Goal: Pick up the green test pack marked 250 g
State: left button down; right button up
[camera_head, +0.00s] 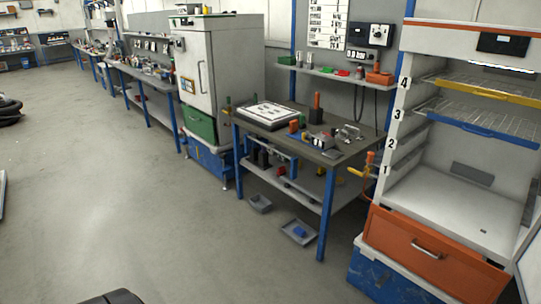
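I cannot make out a green pack marked 250 g; the small things here are too small to read. A green item (287,60) sits on the wall shelf above the bench. Neither of my grippers is in view.
A white cabinet with shelves numbered 1 to 4 and an orange drawer (428,251) stands at the right. A tall grey cabinet (198,72) stands left of the bench. Grey trays (299,232) lie on the floor by the bench.

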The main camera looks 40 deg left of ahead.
aim_at(282, 158)
jog(key=u, duration=1.45)
